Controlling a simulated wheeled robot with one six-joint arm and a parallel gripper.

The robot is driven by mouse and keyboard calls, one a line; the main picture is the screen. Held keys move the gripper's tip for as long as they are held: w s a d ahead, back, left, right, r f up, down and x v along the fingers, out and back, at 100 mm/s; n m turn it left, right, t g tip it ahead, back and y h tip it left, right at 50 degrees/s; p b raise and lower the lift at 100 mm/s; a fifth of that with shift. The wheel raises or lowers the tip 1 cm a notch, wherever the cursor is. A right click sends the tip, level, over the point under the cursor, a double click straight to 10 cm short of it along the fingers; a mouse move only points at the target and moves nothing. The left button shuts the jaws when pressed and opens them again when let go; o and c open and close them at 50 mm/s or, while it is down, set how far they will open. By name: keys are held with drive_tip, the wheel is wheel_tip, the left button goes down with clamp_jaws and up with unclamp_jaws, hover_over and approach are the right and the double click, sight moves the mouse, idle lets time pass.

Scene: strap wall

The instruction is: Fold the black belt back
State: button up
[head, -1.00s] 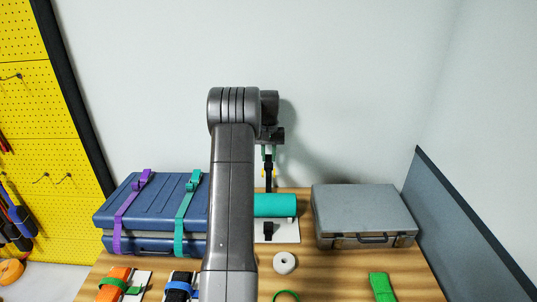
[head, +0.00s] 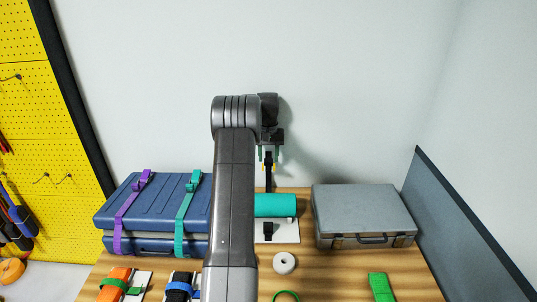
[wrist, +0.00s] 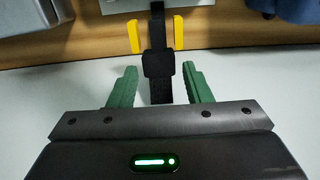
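The black belt (wrist: 157,27) runs up between my gripper's fingers in the wrist view, with a black square buckle or keeper (wrist: 158,65) on it. In the head view the belt (head: 268,186) stands up behind the turquoise roll (head: 274,206), and a black piece (head: 268,231) shows in front of the roll on a white board (head: 290,234). In the head view my gripper (head: 269,167) is above and behind the roll.
A blue case (head: 155,205) with purple and teal straps stands left. A grey case (head: 362,210) stands right. A white ring (head: 284,263), a green band (head: 381,287) and strapped items (head: 115,283) lie in front. The wall is close behind my gripper.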

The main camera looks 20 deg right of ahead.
drive_tip(key=shift+r, duration=0.35)
wheel_tip(320, 180, up, 14)
drive_tip(key=b, duration=0.1)
drive_tip(key=shift+f, duration=0.2)
drive_tip(key=shift+f, duration=0.1)
wheel_tip(320, 180, down, 14)
drive_tip(key=shift+r+p, duration=0.25)
drive_tip(key=shift+p, duration=0.3)
drive_tip(key=shift+s, duration=0.1)
drive_tip(key=shift+r, duration=0.15)
